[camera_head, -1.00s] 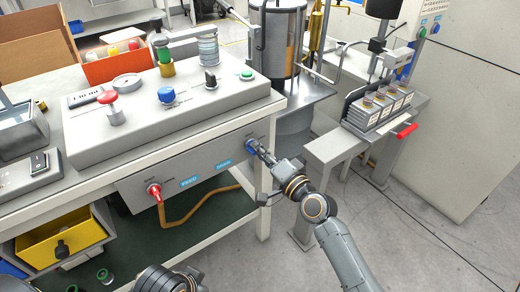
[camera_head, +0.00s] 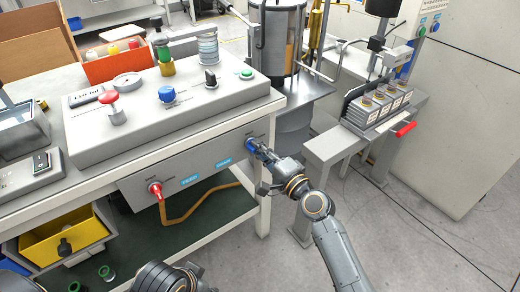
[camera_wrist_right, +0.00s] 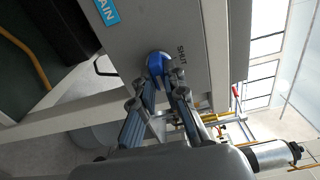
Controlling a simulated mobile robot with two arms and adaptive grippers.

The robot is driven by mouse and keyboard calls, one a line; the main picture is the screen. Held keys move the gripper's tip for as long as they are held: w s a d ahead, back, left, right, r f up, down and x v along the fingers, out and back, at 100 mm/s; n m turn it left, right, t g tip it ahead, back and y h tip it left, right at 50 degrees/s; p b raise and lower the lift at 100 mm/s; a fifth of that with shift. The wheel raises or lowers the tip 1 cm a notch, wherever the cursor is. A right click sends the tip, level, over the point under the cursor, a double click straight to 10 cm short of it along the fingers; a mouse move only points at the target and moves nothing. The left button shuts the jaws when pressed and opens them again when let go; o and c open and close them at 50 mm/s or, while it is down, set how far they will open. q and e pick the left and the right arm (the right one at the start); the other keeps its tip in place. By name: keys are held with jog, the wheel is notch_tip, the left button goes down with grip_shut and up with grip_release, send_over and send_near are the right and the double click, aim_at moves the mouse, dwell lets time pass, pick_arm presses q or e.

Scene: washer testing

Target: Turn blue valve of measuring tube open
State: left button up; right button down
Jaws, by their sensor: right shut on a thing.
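The blue valve (camera_head: 251,145) is on the right end of the grey front panel (camera_head: 205,165) under the bench top. In the right wrist view the blue valve (camera_wrist_right: 158,64) sits between my fingertips, beside the printed word "SHUT". My right gripper (camera_head: 261,151) reaches it from the lower right and is shut on it; the wrist view shows its fingers (camera_wrist_right: 160,84) on both sides of the knob. The fingers hide part of the valve. My left arm shows only in part at the bottom edge in the head view, and its fingers cannot be made out.
A red valve (camera_head: 155,190) with an orange hose (camera_head: 205,208) is at the panel's left end. A control box (camera_head: 190,118) with knobs stands on the bench above. A metal stand (camera_head: 335,150) is right of my right arm. Clear floor lies at the lower right.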

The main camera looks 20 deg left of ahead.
jog(key=shift+f, duration=0.1)
jog(key=c, duration=1.4)
grip_release()
jog(key=v, duration=1.2)
